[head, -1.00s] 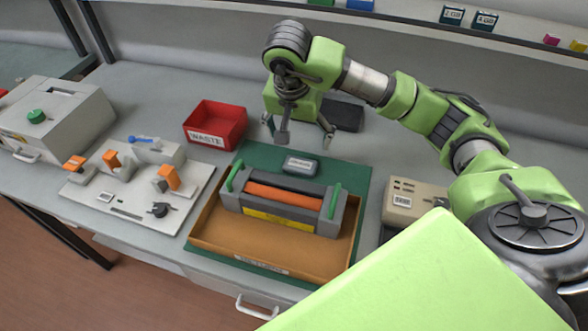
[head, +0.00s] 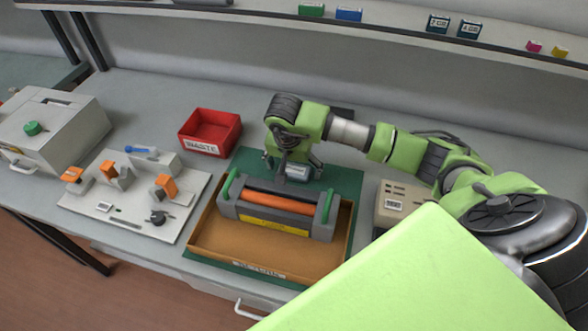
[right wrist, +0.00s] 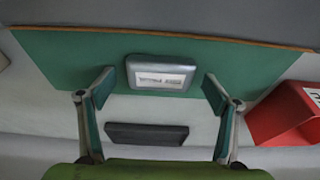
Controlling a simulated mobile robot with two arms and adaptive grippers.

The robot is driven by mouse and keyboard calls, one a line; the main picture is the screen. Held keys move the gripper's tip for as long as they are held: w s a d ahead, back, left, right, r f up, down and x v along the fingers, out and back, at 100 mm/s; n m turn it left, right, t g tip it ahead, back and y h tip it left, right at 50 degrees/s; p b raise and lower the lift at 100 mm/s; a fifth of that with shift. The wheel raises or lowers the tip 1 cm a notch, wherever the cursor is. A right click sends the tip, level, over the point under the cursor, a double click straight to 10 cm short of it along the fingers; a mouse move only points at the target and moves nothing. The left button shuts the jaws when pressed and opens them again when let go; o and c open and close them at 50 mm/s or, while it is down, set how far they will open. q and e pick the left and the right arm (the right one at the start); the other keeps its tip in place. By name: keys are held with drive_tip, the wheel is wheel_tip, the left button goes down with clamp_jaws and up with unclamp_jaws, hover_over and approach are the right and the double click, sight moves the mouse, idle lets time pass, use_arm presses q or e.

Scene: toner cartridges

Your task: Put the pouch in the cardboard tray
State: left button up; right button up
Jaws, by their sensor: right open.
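The pouch, a small grey packet with a white label (head: 298,171), lies on the green mat just behind the cardboard tray. The right wrist view shows it whole (right wrist: 160,73). The brown cardboard tray (head: 225,240) holds a grey toner cartridge with an orange roller and green end handles (head: 272,226). My right gripper (head: 292,166) is low over the pouch, open. In the right wrist view its fingers (right wrist: 158,84) stand apart on either side of the pouch, with gaps to it. My left gripper is not in view.
A red waste bin (head: 210,134) stands left of the mat. A white fixture board (head: 130,215) with orange clips lies left of the tray. A beige box (head: 398,200) stands to the right. A dark slab (right wrist: 146,134) lies beyond the pouch.

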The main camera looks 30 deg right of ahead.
drive_tip(key=c, duration=1.2)
drive_tip(key=shift+r, duration=0.15)
